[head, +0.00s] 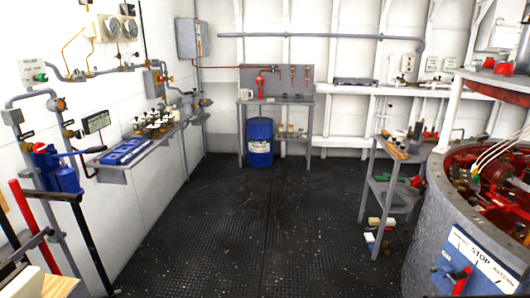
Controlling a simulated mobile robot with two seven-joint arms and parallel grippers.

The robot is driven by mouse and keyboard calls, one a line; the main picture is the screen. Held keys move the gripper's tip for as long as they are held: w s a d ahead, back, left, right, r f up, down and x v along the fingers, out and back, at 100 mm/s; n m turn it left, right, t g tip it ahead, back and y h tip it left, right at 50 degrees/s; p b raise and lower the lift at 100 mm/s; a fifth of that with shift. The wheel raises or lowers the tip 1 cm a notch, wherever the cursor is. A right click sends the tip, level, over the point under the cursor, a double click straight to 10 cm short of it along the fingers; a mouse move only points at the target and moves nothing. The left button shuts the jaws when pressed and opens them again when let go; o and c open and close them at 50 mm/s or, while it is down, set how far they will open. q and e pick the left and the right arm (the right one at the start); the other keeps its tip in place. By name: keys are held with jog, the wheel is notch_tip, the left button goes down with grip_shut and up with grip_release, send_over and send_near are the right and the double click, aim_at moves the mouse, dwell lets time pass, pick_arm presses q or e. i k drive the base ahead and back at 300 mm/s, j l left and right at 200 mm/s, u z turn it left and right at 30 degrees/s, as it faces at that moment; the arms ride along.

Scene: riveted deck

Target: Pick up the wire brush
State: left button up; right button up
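I cannot make out the wire brush for certain. A narrow brown wooden piece (396,152) lies on the top shelf of the grey rack at the right, with small dark pieces beside it. It is too small to tell whether it is a brush. Neither of my grippers is in view.
The dark deck (265,225) is clear in the middle. A grey rack (392,193) and a large round housing (425,240) stand at the right. A blue drum (259,147) stands by the back workbench (285,100). A wall shelf (150,150) runs along the left.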

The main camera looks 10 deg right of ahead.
aim_at(384, 134)
jog(key=i+z, duration=0.25)
jog(key=i, duration=0.4)
jog(key=i+j+z, duration=0.25)
jog(key=i, duration=0.4)
jog(key=i+l+z, duration=0.15)
jog(key=i+z, duration=0.3)
jog(key=i, duration=0.25)
jog(key=i+j+z, duration=0.1)
jog(key=i+z, duration=0.35)
jog(key=i, duration=0.25)
